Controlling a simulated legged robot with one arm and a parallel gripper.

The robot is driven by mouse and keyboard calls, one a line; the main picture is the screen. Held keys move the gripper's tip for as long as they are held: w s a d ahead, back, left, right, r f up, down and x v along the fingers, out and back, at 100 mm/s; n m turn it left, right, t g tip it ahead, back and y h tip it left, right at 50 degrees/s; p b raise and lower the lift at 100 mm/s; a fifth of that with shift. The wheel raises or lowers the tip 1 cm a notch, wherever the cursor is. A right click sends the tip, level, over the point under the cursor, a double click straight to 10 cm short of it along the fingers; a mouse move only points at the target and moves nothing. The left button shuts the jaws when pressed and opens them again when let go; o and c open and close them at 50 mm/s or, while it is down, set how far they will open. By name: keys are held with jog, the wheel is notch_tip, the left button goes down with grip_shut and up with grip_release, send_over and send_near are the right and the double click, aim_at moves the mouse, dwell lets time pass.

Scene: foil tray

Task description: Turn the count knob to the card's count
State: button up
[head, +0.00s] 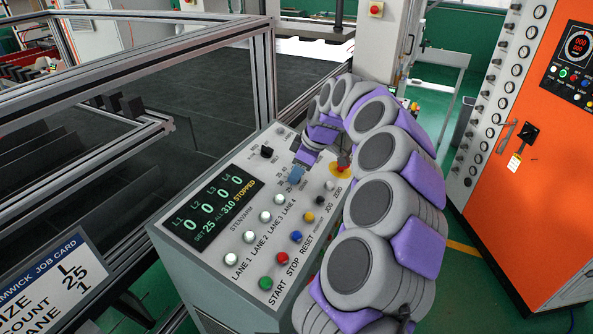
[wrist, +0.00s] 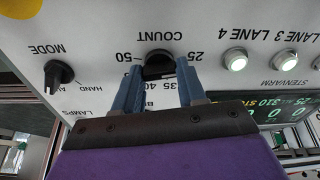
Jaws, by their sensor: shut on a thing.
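The dark count knob (wrist: 158,58) is on the sloped panel under the label COUNT, upside down in the wrist view. Marks 50 and 25 show on either side of it, with 35 and 40 near the fingers. My gripper (wrist: 157,75) has its blue fingers on both sides of the knob, shut on it. Its pointer is not clear. In the head view my gripper (head: 296,174) hides the knob. The display (head: 214,208) reads four zeros, SET 25, ALL 310, STOPPED.
The mode knob (wrist: 58,75) is beside the count knob. Lane buttons (head: 249,237) and coloured start, stop and reset buttons (head: 281,246) lie on the panel. A red emergency button (head: 344,160) is close to my arm. An orange cabinet (head: 530,150) stands at right.

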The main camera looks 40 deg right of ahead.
jog(key=shift+d, duration=0.1)
dwell(0.3)
jog(key=o, duration=0.9)
jog(key=shift+s+d, duration=0.1)
jog(key=shift+s, duration=0.05)
jog(key=shift+o, duration=0.8)
jog(key=shift+d, duration=0.1)
jog(key=shift+r, duration=0.5)
jog(key=v, duration=1.6)
jog(key=shift+p, duration=0.4)
jog(key=shift+d, duration=0.15)
